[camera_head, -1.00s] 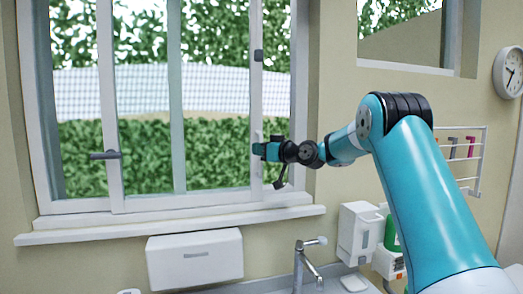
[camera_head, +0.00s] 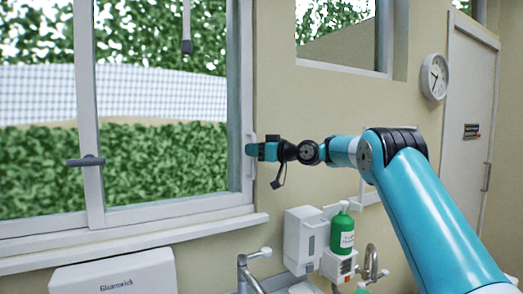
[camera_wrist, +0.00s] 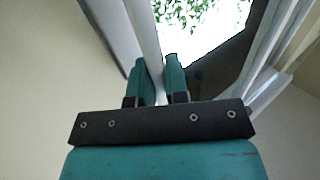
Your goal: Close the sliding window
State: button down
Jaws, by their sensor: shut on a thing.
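The sliding window (camera_head: 88,190) has white frames and clear panes with green hedge behind. Its sliding sash has a right upright (camera_head: 246,100) that stands against the right side of the window frame, with no open gap that I can see there. A dark grey handle (camera_head: 86,161) sits on the upright at the left. My gripper (camera_head: 252,150) is at the sash's right upright, around a slim white pull. In the wrist view my two teal fingers (camera_wrist: 159,78) are shut on a white upright bar (camera_wrist: 146,45) between them. The exact contact is partly hidden.
Below and right of the sill (camera_head: 150,235) are a white dispenser (camera_head: 305,240), a green bottle (camera_head: 342,232) and a tap (camera_head: 252,265). A white box (camera_head: 115,275) hangs under the sill. A wall clock (camera_head: 434,77) and a door (camera_head: 465,130) are at the right.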

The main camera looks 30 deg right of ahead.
jog(key=shift+d, duration=0.2)
jog(key=c, duration=1.1)
grip_release()
jog(key=shift+d, duration=0.2)
jog(key=shift+c, duration=0.2)
jog(key=shift+a, duration=0.15)
jog(key=shift+s, duration=0.1)
jog(key=b+v, duration=0.8)
jog(key=v, duration=0.9)
